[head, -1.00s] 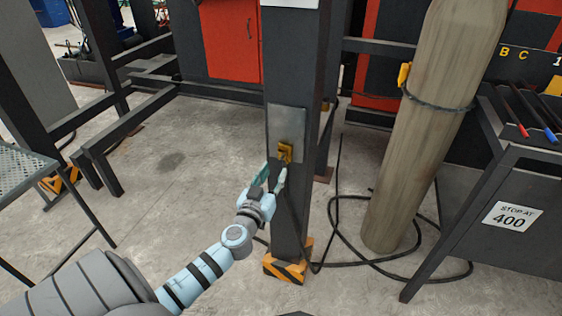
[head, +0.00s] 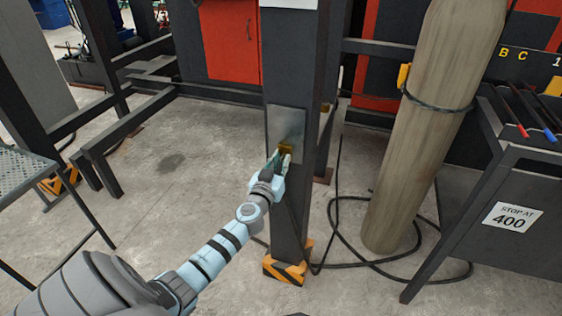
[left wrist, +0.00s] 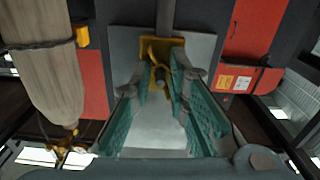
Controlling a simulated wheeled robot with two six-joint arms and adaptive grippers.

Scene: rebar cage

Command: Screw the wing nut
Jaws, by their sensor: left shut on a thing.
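A grey metal plate (head: 278,121) is on the front of a dark upright post (head: 284,65). A yellow bracket (head: 286,148) sits at the plate's lower part, and it also shows in the left wrist view (left wrist: 164,44). In that view a small yellow wing nut (left wrist: 157,72) stands out in front of the bracket. My left gripper (head: 280,160), with teal finger pads, is at the bracket and shut on the wing nut. In the head view my fingers hide the wing nut and part of the bracket. My right gripper is not in view.
The post stands on a yellow-and-black striped foot (head: 287,264). A tall tan cylinder (head: 423,150) stands to its right, with a black cable (head: 345,259) looped on the floor. A dark bench (head: 510,190) is farther right. The floor left of the post is open.

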